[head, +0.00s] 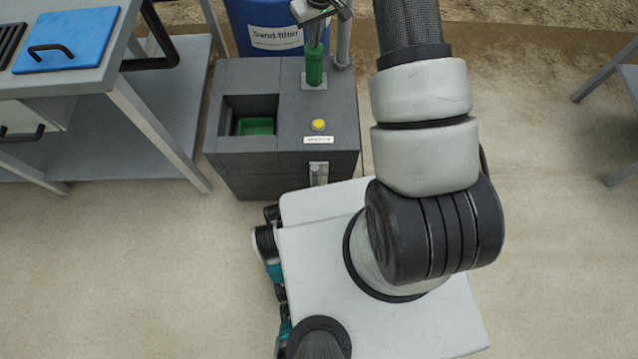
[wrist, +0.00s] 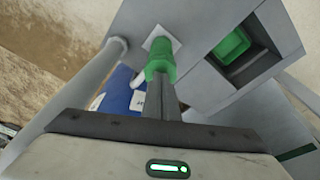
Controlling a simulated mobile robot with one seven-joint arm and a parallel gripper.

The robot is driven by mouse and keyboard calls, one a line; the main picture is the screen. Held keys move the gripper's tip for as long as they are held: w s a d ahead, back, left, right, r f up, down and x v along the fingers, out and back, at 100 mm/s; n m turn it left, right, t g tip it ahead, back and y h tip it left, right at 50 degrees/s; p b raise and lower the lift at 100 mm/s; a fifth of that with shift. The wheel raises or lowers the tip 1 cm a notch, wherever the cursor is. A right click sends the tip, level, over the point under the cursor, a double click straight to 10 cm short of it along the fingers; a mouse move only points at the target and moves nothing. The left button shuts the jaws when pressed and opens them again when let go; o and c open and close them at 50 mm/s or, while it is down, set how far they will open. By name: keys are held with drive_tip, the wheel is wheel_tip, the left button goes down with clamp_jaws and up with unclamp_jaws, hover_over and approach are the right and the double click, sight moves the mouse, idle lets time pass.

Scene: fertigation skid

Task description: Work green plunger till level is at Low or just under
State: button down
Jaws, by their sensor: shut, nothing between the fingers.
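The green plunger (head: 314,64) stands upright on top of the grey skid box (head: 285,110), on a pale square plate. My gripper (head: 318,8) is at the top edge of the head view, directly above the plunger. In the wrist view the plunger (wrist: 160,62) is just beyond my shut fingers (wrist: 168,92), which appear in line with its top. Whether they touch it I cannot tell. A level gauge (head: 319,174) sits on the front of the box; its reading is too small to make out.
A yellow button (head: 318,125) is on the box top, and a green tray (head: 255,126) sits in its recess. A blue sand filter drum (head: 265,25) stands behind. A grey bench with a blue board (head: 66,40) is at left. A grey post (wrist: 75,88) rises beside the plunger.

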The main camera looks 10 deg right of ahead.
drive_tip(key=shift+r, duration=0.1)
drive_tip(key=shift+r+p, duration=1.85)
drive_tip(key=shift+r, duration=1.3)
drive_tip(key=s+r+m+t, duration=0.1)
drive_tip(key=s+r, duration=0.5)
drive_tip(key=r, duration=0.6)
drive_tip(key=s+r+t, duration=0.1)
drive_tip(key=s+r, duration=0.4)
drive_tip(key=r, duration=0.6)
drive_tip(key=s+r+m+t, duration=0.1)
drive_tip(key=s+r, duration=0.3)
drive_tip(key=s, duration=0.8)
drive_tip(key=s+r+m+t, duration=0.15)
drive_tip(key=s+r, duration=0.35)
drive_tip(key=s, duration=0.7)
wheel_tip(320, 180, up, 24)
drive_tip(key=p, duration=2.4)
drive_tip(key=shift+g+h, duration=0.4)
drive_tip(key=shift+g, duration=0.05)
